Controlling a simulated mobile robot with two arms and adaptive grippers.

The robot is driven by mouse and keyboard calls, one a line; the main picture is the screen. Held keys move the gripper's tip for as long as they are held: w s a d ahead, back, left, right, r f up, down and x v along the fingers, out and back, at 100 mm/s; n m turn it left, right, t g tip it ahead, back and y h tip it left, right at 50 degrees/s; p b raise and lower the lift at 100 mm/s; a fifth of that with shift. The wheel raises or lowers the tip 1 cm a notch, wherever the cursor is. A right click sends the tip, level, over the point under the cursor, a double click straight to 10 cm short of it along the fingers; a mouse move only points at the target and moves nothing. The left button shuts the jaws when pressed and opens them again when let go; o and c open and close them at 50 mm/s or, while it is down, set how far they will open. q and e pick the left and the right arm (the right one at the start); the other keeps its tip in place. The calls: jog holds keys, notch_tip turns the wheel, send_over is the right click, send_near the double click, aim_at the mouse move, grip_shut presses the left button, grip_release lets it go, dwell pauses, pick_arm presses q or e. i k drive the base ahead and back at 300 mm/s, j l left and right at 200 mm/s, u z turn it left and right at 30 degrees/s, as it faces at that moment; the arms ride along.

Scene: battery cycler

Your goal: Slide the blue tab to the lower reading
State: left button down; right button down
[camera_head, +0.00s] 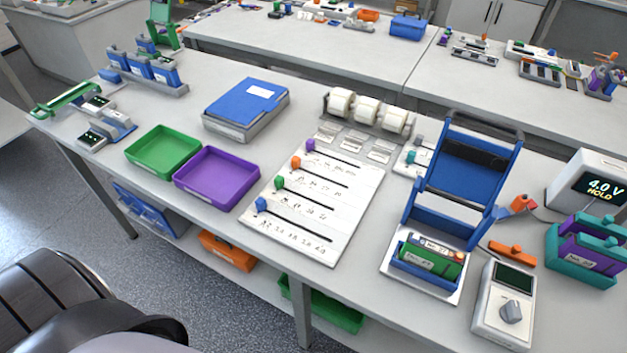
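The blue tab (261,204) sits at the left end of the nearest slot (300,224). Small numbers are printed below that slot, too small to read surely. A white display unit (587,185) at the right shows "4.0 V HOLD". A handheld meter (505,304) with a grey knob stands at the front right; its screen looks dark. Two small displays at the far left are unreadable. Neither of my grippers is in view.
A purple tray (217,179) and a green tray (163,152) lie left of the board. A tall blue hinged fixture (455,190) stands to its right, with batteries in front. Label rolls (366,111) stand behind the board. The bench's front edge runs just before it.

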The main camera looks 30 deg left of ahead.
aim_at(261, 202)
jog(key=u, duration=0.8)
